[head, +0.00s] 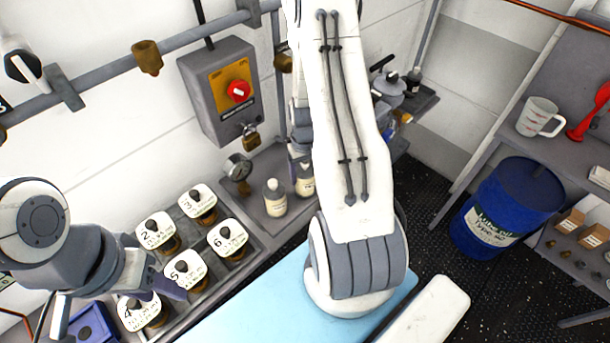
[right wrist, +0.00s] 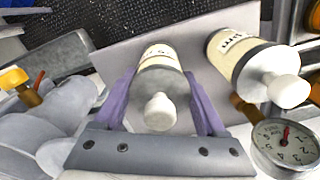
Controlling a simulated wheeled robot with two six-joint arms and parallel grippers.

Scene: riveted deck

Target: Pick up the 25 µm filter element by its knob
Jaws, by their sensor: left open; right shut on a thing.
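Two cream, bottle-like filter elements with white knobs stand by the wall in the head view. The right one (head: 305,180) is partly hidden by my right arm, and the left one (head: 275,198) stands clear. In the right wrist view my right gripper (right wrist: 160,100) is shut on one element (right wrist: 160,62), its purple fingers on both sides of the grey end; its white knob (right wrist: 159,112) faces the camera. Its label is too small to read. The other element (right wrist: 250,60) shows "µm" beside it. My left gripper (head: 165,278) is open above the numbered housings.
Several housings with white numbered tops and black knobs (head: 185,270) stand in a metal rack at left. A gauge (head: 238,167) is beside the elements; it also shows in the right wrist view (right wrist: 286,143). A switch box (head: 222,92) hangs on the wall. A blue drum (head: 508,207) stands right.

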